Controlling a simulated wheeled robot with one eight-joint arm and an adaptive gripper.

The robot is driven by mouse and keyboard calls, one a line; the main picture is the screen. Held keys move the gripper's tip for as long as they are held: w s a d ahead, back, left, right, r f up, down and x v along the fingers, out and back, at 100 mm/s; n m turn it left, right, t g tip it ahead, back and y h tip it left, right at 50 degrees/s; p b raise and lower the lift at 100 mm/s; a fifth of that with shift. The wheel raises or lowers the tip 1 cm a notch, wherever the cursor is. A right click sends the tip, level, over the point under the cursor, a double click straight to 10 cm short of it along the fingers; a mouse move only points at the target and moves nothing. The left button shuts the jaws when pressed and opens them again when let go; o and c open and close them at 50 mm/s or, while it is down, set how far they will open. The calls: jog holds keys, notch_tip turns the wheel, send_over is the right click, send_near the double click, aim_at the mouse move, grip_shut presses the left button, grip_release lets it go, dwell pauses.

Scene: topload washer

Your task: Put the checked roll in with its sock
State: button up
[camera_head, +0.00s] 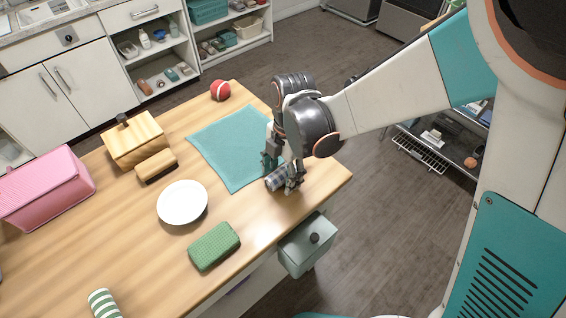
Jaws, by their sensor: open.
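The checked roll (275,180), dark grey and pale, lies on the wooden table (255,235) near its right edge, just off the near corner of a teal cloth (228,150). My gripper (281,174) is open and low at the roll, pointing down, with one finger on its far side and the other by its right end. The gripper hides part of the roll, and I cannot tell whether the fingers touch it. I see no matching checked sock. A green-and-white striped roll (103,303) is at the bottom left, partly cut off.
A white plate (182,202), green block (214,246), wooden brush (157,165), lidded wooden box (135,142), pink box (45,187) and red ball (220,91) stand on the table.

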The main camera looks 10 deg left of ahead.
jog(key=shift+f, duration=0.25)
dwell(0.5)
jog(key=c, duration=0.9)
jog(key=shift+c, duration=0.4)
jog(key=shift+r, duration=0.15)
